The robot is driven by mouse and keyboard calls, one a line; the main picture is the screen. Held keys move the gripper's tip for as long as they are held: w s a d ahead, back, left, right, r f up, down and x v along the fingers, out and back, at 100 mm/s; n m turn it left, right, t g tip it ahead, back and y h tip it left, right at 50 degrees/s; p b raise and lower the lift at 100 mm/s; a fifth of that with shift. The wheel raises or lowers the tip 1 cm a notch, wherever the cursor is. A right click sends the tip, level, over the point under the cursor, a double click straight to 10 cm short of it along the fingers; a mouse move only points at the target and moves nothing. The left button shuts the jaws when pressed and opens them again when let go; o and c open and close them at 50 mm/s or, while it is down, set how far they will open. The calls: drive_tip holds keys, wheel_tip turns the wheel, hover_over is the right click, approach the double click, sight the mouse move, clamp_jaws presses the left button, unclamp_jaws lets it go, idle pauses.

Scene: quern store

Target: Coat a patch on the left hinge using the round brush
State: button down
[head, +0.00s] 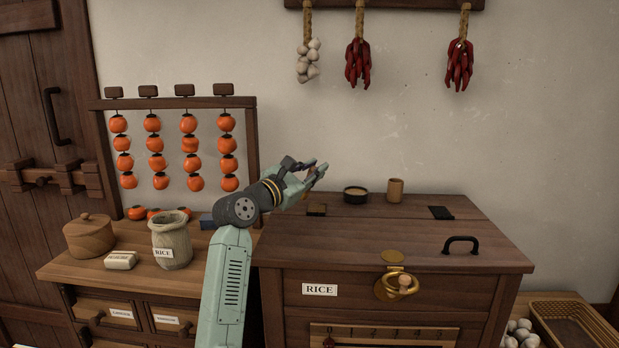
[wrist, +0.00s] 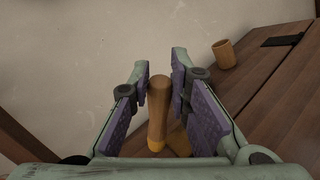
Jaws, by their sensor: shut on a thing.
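My gripper (head: 312,172) is raised above the back left of the rice chest's lid. In the wrist view my gripper (wrist: 170,100) is shut on a wooden handle (wrist: 158,108), which I take to be the round brush. Its bristles cannot be made out. The left hinge (head: 316,210) is a small dark plate at the back left of the lid, below my gripper and apart from it. The right hinge (head: 441,212) is a black plate; it also shows in the wrist view (wrist: 283,40). A small dark bowl (head: 355,197) with pale tan contents stands between the hinges.
A wooden cup (head: 395,190) stands right of the bowl. The chest lid (head: 380,240) is clear toward its front, with a black handle (head: 460,240). Left are a rice sack (head: 171,242), a lidded pot (head: 89,238) and a rack of persimmons (head: 180,103).

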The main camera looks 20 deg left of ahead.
drive_tip(key=shift+d+r, duration=0.2)
drive_tip(key=shift+r, duration=0.3)
drive_tip(key=shift+a+r+p, duration=0.15)
drive_tip(key=shift+r+p, duration=0.55)
drive_tip(key=shift+r, duration=0.05)
drive_tip(key=shift+r+p, duration=0.8)
drive_tip(key=shift+r, duration=0.6)
drive_tip(key=shift+a, duration=0.1)
